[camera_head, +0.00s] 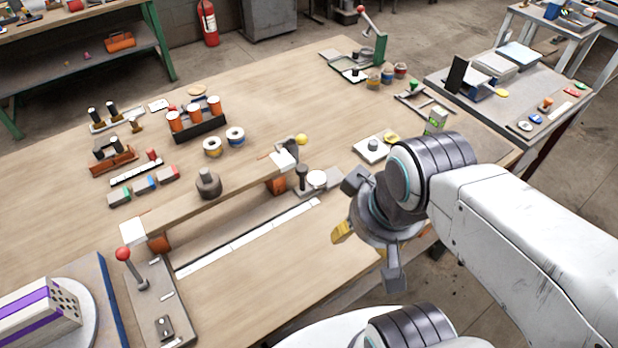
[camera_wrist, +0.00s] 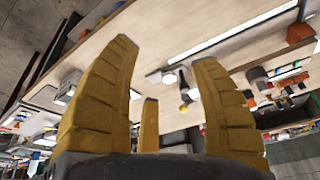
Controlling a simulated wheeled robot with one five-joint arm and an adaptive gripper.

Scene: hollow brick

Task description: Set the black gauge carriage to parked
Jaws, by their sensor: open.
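A black upright post (camera_head: 302,178) stands beside a white round disc (camera_head: 317,179) on a grey base at the right end of a long rail; this looks like the gauge carriage, but I cannot be sure. A white scale strip (camera_head: 250,236) runs along the rail toward the lower left. My gripper (camera_head: 364,232) is open and empty, right of and apart from the post. In the wrist view its yellow fingers (camera_wrist: 160,85) are spread, with the white disc (camera_wrist: 169,78) beyond them.
A red-knobbed lever (camera_head: 123,254) stands on a plate at the lower left. A white block with a grey knob (camera_head: 372,148) lies behind my gripper. An orange-topped rack (camera_head: 199,125) and small blocks occupy the back left.

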